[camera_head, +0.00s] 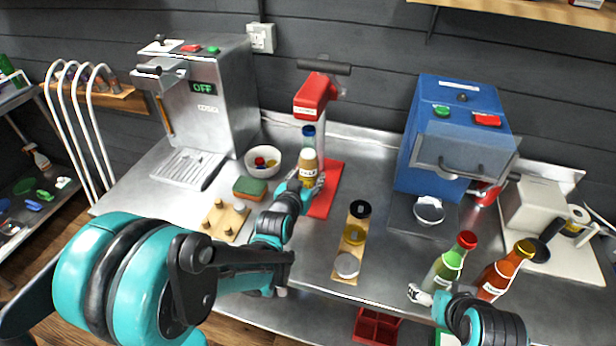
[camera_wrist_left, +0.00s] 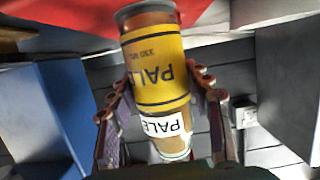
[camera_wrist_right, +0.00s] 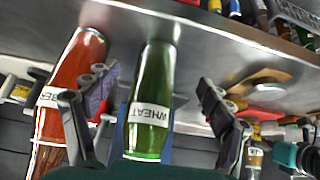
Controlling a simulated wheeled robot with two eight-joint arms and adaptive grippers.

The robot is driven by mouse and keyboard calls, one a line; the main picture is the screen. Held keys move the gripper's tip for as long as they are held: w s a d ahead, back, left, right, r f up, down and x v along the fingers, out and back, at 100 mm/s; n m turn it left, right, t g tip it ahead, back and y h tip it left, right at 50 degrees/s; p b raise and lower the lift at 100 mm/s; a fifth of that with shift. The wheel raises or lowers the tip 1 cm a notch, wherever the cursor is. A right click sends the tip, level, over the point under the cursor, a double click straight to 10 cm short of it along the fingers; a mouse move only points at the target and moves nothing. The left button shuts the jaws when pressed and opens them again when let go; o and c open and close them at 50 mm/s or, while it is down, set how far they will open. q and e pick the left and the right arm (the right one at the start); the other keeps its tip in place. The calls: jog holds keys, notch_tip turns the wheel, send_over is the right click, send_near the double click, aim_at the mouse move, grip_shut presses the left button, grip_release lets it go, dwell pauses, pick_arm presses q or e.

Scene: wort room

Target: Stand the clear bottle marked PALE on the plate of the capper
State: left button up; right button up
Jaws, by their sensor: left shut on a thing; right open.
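The clear bottle marked PALE (camera_head: 309,160) has amber contents and a blue top. My left gripper (camera_head: 308,181) is shut on it. In the left wrist view the bottle (camera_wrist_left: 160,70) shows a yellow PALE band and a white PALE tag, between the fingers (camera_wrist_left: 158,95). In the head view it looks upright, in front of the red capper (camera_head: 313,92) and overlapping the left part of its red plate (camera_head: 323,205). I cannot tell whether its base touches the plate. My right gripper (camera_wrist_right: 155,95) is open, with the green WHEAT bottle (camera_wrist_right: 151,100) between its spread fingers.
An orange-red bottle (camera_head: 505,270) stands beside the green one. Left of the plate are a white bowl (camera_head: 262,160), a sponge (camera_head: 250,188) and a wooden block with knobs (camera_head: 226,221). A strip with round pieces (camera_head: 352,240) lies to the right. A blue machine (camera_head: 456,140) stands behind.

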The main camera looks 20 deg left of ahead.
dwell(0.3)
pick_arm(q)
jog(key=o, duration=1)
jog(key=s+g, duration=0.1)
jog(key=s, duration=0.4)
jog(key=s+g, duration=0.1)
jog(key=s, duration=0.5)
jog(key=s+g, duration=0.2)
jog(key=s, duration=0.4)
jog(key=shift+s+d+r, duration=0.2)
jog(key=shift+d+r, duration=0.05)
jog(key=shift+d, duration=0.1)
jog(key=s+g, duration=0.1)
jog(key=s, duration=0.1)
jog(key=s+f+g, duration=0.1)
jog(key=s, duration=0.2)
jog(key=s+a+g, duration=0.1)
jog(key=s, duration=0.2)
jog(key=shift+s+f+g+y, duration=0.15)
jog(key=shift+f+g+y, duration=0.15)
jog(key=shift+f, duration=0.1)
